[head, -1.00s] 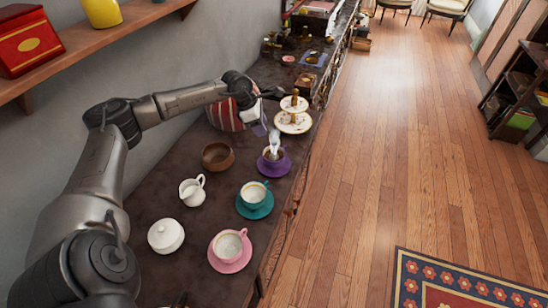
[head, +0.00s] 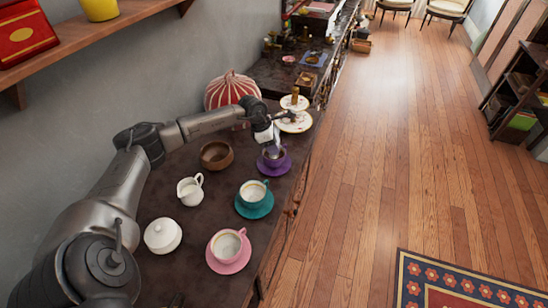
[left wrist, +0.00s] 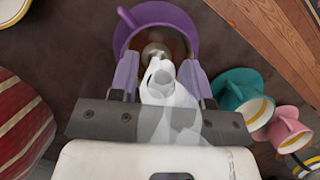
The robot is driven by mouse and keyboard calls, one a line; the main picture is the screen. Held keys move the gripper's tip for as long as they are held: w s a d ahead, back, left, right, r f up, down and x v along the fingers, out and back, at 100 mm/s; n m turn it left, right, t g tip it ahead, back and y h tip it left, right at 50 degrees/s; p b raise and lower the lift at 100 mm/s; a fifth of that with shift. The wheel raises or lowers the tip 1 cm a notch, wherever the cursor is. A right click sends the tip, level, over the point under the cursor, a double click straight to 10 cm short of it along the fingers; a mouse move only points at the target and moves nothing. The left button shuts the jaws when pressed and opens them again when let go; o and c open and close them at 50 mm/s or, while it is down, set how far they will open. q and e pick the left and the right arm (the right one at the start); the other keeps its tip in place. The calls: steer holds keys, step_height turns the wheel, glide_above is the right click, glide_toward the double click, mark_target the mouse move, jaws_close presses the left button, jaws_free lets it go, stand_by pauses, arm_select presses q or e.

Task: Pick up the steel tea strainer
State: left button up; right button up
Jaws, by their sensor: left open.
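The purple cup on its purple saucer (head: 284,165) stands near the table's front edge; the cup also shows in the left wrist view (left wrist: 187,22). A small round shiny metal piece (left wrist: 155,50), apparently the steel tea strainer, shows inside the cup in the left wrist view. Its lower part is hidden. My left gripper (left wrist: 160,76) is open over the cup, with one purple-padded finger to each side of a whitish, steam-like shape (left wrist: 170,100). Whether the fingers are level with the strainer is unclear. In the head view my left gripper (head: 275,138) hides part of the cup. My right gripper is not in view.
A teal cup (head: 253,192), a pink cup (head: 228,246), a white creamer (head: 190,190), a white lidded pot (head: 163,236) and a brown bowl (head: 216,155) stand nearer. A tiered stand (head: 296,122) and a striped teapot cosy (head: 230,92) stand behind the gripper.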

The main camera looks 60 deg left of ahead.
arm_select(q)
steer(key=shift+w+d+f, duration=0.1)
steer(key=shift+w+f, duration=0.05)
steer(key=shift+f, duration=0.25)
steer(key=shift+c, duration=0.3)
jaws_close()
steer(key=shift+r, duration=0.15)
